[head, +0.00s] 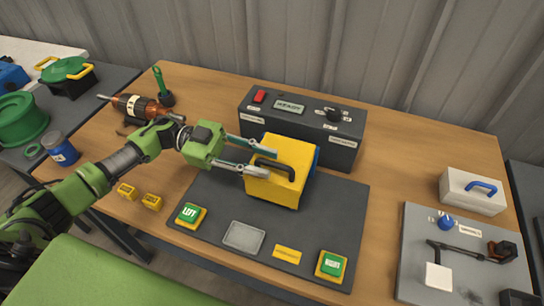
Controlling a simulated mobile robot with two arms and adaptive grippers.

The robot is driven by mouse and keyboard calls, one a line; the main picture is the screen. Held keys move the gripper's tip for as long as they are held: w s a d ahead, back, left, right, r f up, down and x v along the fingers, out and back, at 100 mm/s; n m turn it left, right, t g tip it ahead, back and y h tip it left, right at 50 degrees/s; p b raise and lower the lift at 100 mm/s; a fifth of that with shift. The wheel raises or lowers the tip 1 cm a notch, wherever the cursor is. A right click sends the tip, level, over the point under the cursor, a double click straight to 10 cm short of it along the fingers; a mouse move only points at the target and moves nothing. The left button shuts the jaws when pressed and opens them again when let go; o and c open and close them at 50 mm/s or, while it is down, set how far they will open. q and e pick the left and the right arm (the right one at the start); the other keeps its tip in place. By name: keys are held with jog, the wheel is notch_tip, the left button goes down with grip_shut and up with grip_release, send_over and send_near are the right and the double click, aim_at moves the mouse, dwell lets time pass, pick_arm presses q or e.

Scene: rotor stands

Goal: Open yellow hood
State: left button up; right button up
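The yellow hood (284,182) is a box-shaped cover with a black handle (274,167) on its top. It sits shut on the dark mat in front of the control box, with a strip of blue showing at its right edge. My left gripper (263,161) reaches in from the left. Its two grey fingers are apart, one near the hood's back left top edge and one in front of it near the handle's left end. I cannot tell whether the fingers touch the hood. My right gripper is not in view.
A dark control box (345,151) stands right behind the hood. Green buttons (191,214) and a shallow grey tray (244,237) lie on the mat's front (345,205). A drill (140,107) is back left. A white box (472,191) and grey board (410,255) are at right.

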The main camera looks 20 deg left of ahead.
pick_arm(q)
jog(key=shift+d, duration=1.3)
grip_shut()
jog(key=shift+p, duration=0.3)
